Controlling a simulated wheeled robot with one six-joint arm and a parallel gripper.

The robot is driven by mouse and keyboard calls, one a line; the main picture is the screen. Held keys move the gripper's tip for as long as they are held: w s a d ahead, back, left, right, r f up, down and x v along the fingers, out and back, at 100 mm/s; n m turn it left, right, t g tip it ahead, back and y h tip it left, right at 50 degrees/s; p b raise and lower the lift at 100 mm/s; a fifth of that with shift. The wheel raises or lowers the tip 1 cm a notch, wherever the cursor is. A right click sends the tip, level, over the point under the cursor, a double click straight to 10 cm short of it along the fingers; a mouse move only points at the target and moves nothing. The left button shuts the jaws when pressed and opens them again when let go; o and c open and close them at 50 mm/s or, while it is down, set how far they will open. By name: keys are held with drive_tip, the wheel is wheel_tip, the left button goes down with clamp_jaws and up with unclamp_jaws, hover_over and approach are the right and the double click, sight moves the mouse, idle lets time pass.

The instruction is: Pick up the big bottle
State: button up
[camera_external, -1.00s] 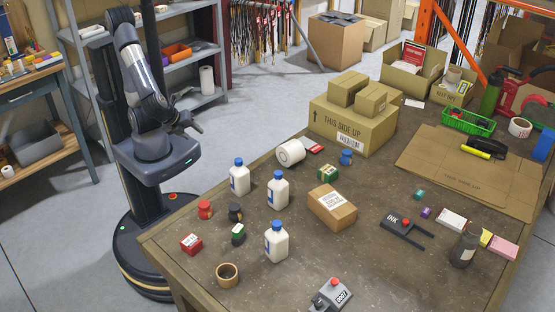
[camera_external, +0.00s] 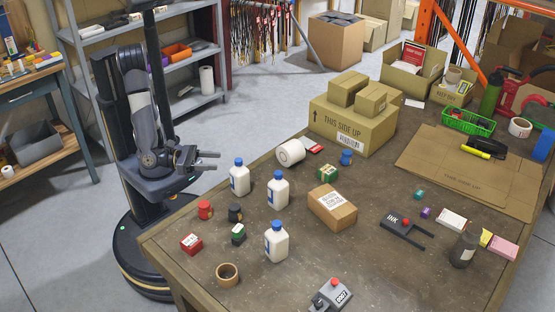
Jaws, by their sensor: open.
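Three similar white bottles with blue caps stand upright on the left half of the table: a back-left bottle (camera_external: 239,180), a middle bottle (camera_external: 278,191) and a front bottle (camera_external: 276,244). I cannot tell for certain which one is the big bottle. My gripper (camera_external: 214,161) is open and empty, its two fingers pointing right. It is left of the back-left bottle, near the table's left edge, and touches nothing.
A white roll (camera_external: 290,152) and a large carton (camera_external: 352,128) are behind.

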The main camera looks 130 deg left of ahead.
sight(238, 160)
drive_tip(key=shift+x, duration=4.75)
clamp_jaws()
